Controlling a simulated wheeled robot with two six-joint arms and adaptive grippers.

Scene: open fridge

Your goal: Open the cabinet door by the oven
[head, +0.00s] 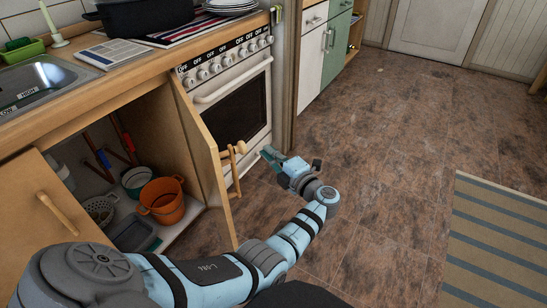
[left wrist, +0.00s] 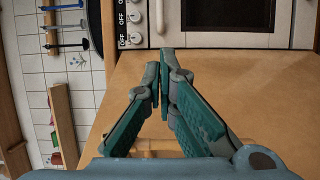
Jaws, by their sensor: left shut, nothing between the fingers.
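The wooden cabinet door (head: 202,150) beside the oven (head: 235,100) stands wide open in the head view, swung out from the cabinet. Its wooden handle (head: 236,150) is on the side facing the oven. My left gripper (head: 266,153) is just right of the handle, in front of the oven, and looks apart from the handle. In the left wrist view its fingers (left wrist: 160,68) are closed together with nothing between them. A light wooden panel (left wrist: 245,92) lies behind them there, below the oven front (left wrist: 205,42). My right gripper is not in view.
The open cabinet holds an orange pot (head: 162,201), a colander (head: 101,209) and other items. Another wooden door (head: 55,205) with a handle is at the left. A striped rug (head: 497,240) lies at the right. The brown floor (head: 400,140) between is clear.

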